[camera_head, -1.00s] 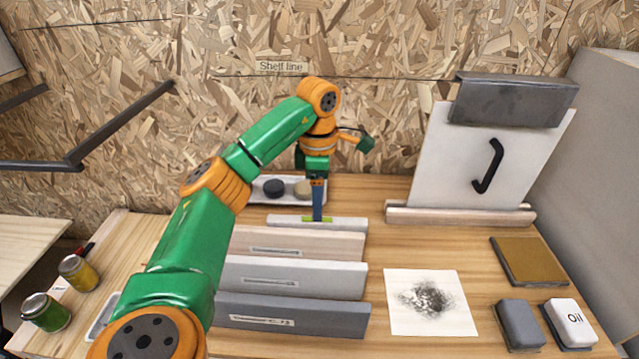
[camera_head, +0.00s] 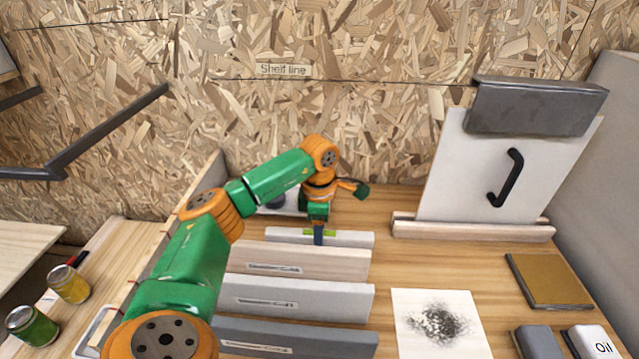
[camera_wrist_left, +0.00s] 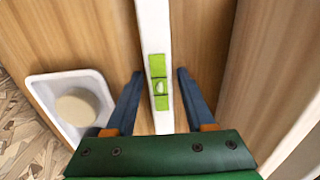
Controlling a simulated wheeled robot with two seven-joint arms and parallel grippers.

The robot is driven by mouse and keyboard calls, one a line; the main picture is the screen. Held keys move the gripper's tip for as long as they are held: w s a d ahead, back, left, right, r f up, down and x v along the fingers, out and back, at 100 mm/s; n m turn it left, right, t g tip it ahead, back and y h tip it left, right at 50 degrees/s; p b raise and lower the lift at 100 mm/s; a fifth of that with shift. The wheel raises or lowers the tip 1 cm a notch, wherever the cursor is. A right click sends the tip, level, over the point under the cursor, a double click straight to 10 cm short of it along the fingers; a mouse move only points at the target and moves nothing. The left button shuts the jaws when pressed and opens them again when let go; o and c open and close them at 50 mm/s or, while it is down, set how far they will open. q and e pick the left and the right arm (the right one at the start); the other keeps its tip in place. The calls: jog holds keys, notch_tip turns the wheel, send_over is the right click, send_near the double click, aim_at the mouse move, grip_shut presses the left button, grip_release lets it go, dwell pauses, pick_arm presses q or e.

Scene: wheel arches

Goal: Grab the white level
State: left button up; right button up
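The white level (camera_head: 352,239) is a long white bar with a bright green vial section, lying behind the row of longer bars on the bench. It also shows in the left wrist view (camera_wrist_left: 152,30), running between my fingers. My left gripper (camera_head: 318,236) is low over the level's middle. In the left wrist view, my left gripper (camera_wrist_left: 160,75) is open, with one blue finger on each side of the level at the green vial. Gaps show between the fingers and the bar. My right gripper is not in view.
A wooden bar (camera_head: 300,262) and grey bars (camera_head: 300,297) lie in front of the level. A white tray (camera_wrist_left: 42,92) with a round beige piece sits beside it. A white board (camera_head: 480,185) stands at the right. A smudged sheet (camera_head: 400,345) lies front right.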

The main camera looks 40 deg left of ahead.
pick_arm(q)
grip_shut()
jog(key=shift+r, duration=0.1)
